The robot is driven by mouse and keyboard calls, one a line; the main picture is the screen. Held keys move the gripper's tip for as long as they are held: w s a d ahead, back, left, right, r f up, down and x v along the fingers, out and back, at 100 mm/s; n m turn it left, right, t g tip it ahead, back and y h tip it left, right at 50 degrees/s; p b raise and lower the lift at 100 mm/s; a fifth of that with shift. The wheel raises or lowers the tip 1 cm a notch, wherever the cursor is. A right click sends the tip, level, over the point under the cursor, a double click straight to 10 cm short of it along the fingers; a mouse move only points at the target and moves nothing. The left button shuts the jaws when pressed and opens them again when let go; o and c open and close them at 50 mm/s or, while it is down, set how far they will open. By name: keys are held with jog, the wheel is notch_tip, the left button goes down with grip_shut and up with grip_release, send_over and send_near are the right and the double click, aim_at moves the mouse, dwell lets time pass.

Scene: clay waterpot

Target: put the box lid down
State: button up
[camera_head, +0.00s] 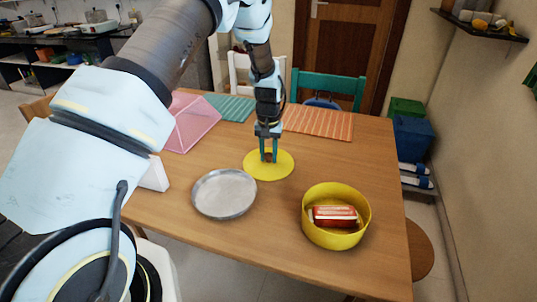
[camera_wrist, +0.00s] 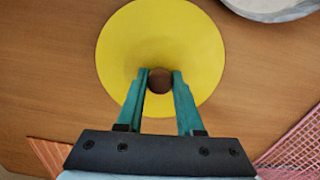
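The box lid (camera_head: 255,171) is a flat yellow disc with a brown knob, seen level over the table's middle; I cannot tell whether it touches the table or hangs just above. My gripper (camera_head: 268,158) points straight down at its centre. In the wrist view the lid (camera_wrist: 120,45) fills the upper middle, and the fingers of my gripper (camera_wrist: 161,78) are on both sides of the knob (camera_wrist: 160,81), closed against it. The round yellow box (camera_head: 335,236) stands uncovered at the table's front right, with a red packet (camera_head: 335,215) inside.
A grey metal plate (camera_head: 224,193) lies left of the lid. A teal mat (camera_head: 231,107) and an orange mat (camera_head: 318,122) lie at the back. Bare wooden table (camera_head: 375,160) shows to the right.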

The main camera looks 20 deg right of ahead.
aim_at(268, 154)
jog(key=o, duration=0.5)
jog(key=shift+c, duration=0.2)
notch_tip(268, 154, up, 12)
jog(key=b, duration=0.3)
jog(key=a+r+n, duration=0.2)
jog(key=a, duration=0.9)
jog(key=a+r+n, duration=0.1)
jog(key=a+r, duration=0.2)
jog(key=a, duration=0.7)
jog(key=s+a+n, duration=0.1)
jog(key=s+a, duration=0.4)
jog(key=a, duration=0.3)
jog(key=s+a+n+t, duration=0.1)
jog(key=s+a+n, duration=0.1)
jog(key=s+a, duration=0.4)
jog(key=shift+a+r+t, duration=0.15)
jog(key=shift+a+t, duration=0.15)
jog(key=shift+a, duration=0.55)
